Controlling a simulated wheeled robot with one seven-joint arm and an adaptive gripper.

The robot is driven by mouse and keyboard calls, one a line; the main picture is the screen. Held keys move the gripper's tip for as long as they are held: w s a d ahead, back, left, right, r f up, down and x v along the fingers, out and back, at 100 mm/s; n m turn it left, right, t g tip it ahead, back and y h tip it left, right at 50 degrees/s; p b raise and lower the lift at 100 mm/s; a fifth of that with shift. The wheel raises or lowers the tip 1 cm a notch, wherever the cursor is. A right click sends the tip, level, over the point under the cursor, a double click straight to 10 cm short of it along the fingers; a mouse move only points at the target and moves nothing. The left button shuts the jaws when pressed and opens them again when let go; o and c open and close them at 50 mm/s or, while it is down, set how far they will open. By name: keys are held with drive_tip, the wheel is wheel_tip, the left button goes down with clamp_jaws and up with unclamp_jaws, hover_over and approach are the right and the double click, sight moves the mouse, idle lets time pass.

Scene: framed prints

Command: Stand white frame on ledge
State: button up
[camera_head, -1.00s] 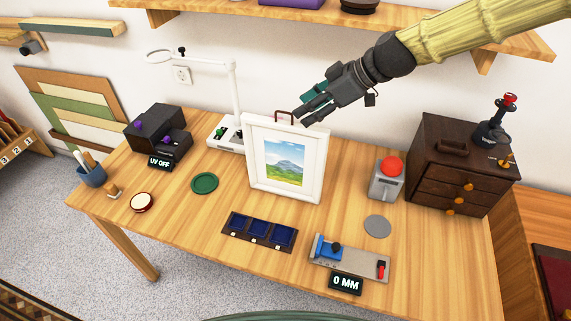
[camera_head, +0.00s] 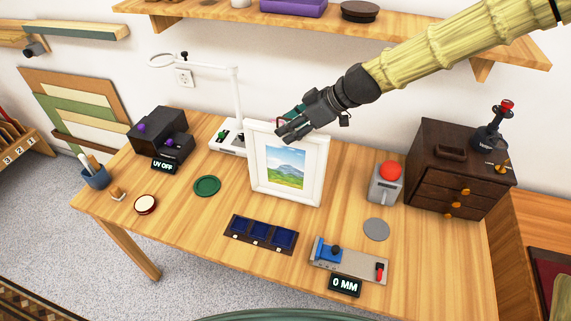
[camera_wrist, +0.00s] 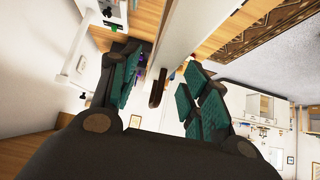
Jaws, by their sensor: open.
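The white frame (camera_head: 258,172), with a landscape picture in it, stands upright on the wooden table. My gripper (camera_head: 285,132) is at its top edge, in front of the brown handle there. In the wrist view the frame's white edge (camera_wrist: 190,32) and its brown handle (camera_wrist: 158,88) lie between the spread teal finger pads of my gripper (camera_wrist: 163,88). The gripper is open, and I cannot tell whether a finger touches the frame. A wooden ledge (camera_head: 440,36) runs along the wall above the table.
A white lamp (camera_head: 237,100) stands behind the frame to the left. A grey box with a red button (camera_head: 389,172) and a dark drawer cabinet (camera_head: 460,185) are to the right. A panel of blue squares (camera_head: 260,233) lies in front.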

drive_tip(key=shift+p+x, duration=0.3)
drive_tip(key=shift+x, duration=0.9)
clamp_jaws()
